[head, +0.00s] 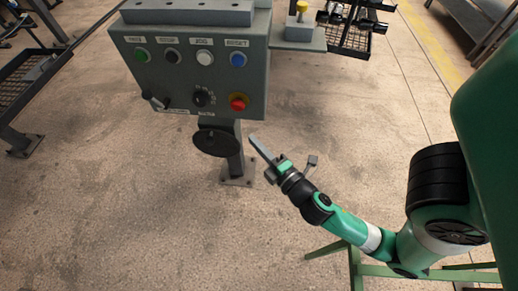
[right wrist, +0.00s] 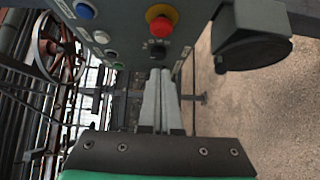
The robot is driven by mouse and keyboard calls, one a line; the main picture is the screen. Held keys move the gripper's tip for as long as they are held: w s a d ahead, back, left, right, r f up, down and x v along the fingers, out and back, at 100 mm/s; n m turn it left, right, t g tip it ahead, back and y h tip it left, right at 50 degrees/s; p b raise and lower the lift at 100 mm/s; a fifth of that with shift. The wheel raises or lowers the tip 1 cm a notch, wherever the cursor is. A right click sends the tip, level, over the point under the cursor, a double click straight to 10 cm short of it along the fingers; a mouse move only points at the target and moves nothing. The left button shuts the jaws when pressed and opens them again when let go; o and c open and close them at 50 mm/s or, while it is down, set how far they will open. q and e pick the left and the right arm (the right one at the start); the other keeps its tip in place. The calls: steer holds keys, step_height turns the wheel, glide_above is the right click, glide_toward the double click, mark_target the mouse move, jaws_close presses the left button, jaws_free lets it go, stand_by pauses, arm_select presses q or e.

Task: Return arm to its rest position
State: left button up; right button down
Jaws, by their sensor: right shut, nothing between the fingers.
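My right gripper (head: 262,150) is in the middle of the head view, below and right of the grey control box. Its fingers are together with nothing between them. The right wrist view also shows the gripper (right wrist: 160,74), its two pale fingers side by side and pointing toward the control box. My green right arm (head: 345,226) reaches in from the right. My left gripper does not show in either view.
The grey control box (head: 188,68) carries a green, a black, a white and a blue button, a dial and a red knob (head: 238,102). A dark round disc (head: 215,142) sits below it by the post. Dark racks (head: 32,80) stand at left. Open floor lies at lower left.

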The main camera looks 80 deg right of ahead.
steer(key=shift+s+a, duration=0.35)
steer(key=shift+s, duration=0.1)
stand_by(0.3)
